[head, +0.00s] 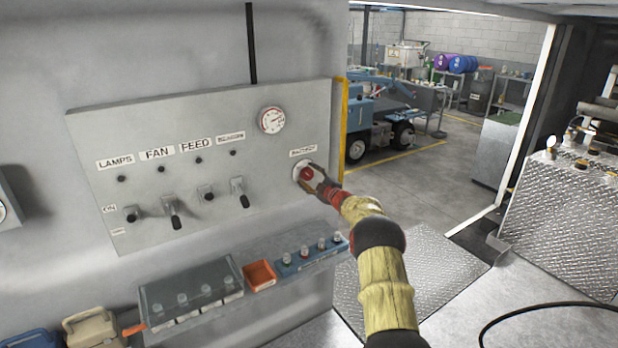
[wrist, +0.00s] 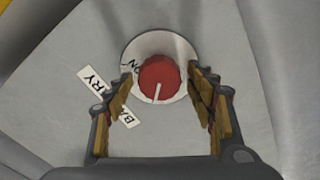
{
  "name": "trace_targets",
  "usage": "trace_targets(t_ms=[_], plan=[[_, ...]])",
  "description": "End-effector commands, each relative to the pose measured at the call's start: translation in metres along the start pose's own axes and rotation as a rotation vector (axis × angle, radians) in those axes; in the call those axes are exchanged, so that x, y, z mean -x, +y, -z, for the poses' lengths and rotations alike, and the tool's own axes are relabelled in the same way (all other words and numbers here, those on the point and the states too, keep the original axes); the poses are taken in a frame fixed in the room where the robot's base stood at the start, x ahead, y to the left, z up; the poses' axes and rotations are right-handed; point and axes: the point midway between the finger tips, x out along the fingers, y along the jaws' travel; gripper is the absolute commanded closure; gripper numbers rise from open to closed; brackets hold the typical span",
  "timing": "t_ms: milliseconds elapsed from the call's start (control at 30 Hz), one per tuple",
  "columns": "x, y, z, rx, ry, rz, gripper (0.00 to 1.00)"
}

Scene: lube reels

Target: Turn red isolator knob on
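The red isolator knob (head: 306,174) sits on a pale round plate at the right end of the grey wall panel, under a label that seems to read BATTERY. In the wrist view the red knob (wrist: 159,78) has a white pointer line aimed down and slightly left, while the ON mark (wrist: 131,70) lies at the plate's upper left. My gripper (head: 318,182) is at the knob. In the wrist view my gripper (wrist: 160,90) is open, one padded finger on each side of the knob, with visible gaps.
The grey panel (head: 200,215) also carries several toggle switches, labels LAMPS, FAN and FEED, and a round gauge (head: 271,120). Below it, a shelf holds a grey case (head: 190,290), an orange bin (head: 260,275) and a blue rack (head: 310,256). A doorway opens to the right.

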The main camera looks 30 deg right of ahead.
Motion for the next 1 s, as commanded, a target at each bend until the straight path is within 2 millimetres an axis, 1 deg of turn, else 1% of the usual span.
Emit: trace_targets(t_ms=[67, 633, 867, 1000], plan=[[0.0001, 0.0001, 0.0000, 0.000, 0.000, 0.000, 0.51], [0.0001, -0.0005, -0.0002, 0.000, 0.000, 0.001, 0.83], [0.0002, -0.0004, -0.0001, -0.015, -0.001, 0.001, 0.85], [0.0001, 0.0002, 0.0001, -0.060, -0.001, 0.001, 0.85]])
